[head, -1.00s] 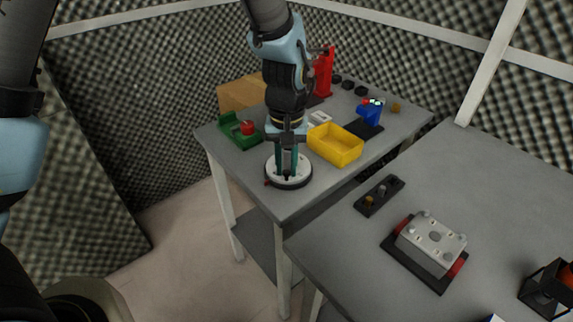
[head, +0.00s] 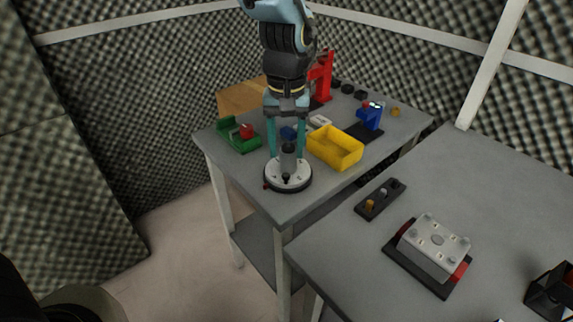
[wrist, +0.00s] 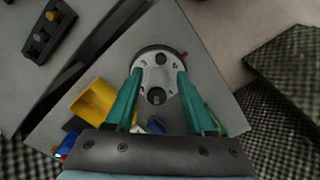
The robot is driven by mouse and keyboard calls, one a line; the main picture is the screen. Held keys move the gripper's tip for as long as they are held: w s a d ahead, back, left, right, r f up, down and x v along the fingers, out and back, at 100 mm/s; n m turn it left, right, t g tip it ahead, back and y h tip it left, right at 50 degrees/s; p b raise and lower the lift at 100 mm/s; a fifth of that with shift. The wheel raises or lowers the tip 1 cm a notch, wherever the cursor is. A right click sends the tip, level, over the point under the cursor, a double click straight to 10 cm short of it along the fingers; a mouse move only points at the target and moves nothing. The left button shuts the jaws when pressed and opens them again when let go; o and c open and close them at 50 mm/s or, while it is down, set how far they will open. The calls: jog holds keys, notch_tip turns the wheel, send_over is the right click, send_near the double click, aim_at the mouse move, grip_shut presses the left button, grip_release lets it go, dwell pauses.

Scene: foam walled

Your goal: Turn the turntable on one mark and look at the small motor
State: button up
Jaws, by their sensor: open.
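The turntable (head: 300,183), a pale disc with a dark rim, sits near the front corner of the far table. A small red mark (head: 266,187) is at its left edge. The small motor (head: 288,164), a grey upright cylinder with a dark top, stands on the disc. My gripper (head: 288,154) is open above the disc, its teal fingers on either side of the motor's upper part with gaps. In the wrist view, the turntable (wrist: 144,80) shows dark marks, a "4" among them, and the motor (wrist: 156,96) lies between the fingers.
A yellow tray (head: 336,158) stands close on the right, a green holder (head: 232,136) with a red part on the left. A blue fixture (head: 369,117) and red stand (head: 321,78) are farther back. The nearer table holds a grey block fixture (head: 434,247).

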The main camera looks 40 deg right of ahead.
jog(key=shift+r, duration=2.25)
jog(key=w+a+n, duration=0.4)
jog(key=w+a, duration=1.2)
jog(key=a, duration=0.3)
jog(key=a+f+n+t, duration=0.1)
jog(key=a+n, duration=0.3)
jog(key=a, duration=1.8)
jog(key=shift+w+a+f+t, duration=0.3)
jog(key=shift+a+f, duration=0.05)
jog(key=shift+f, duration=0.1)
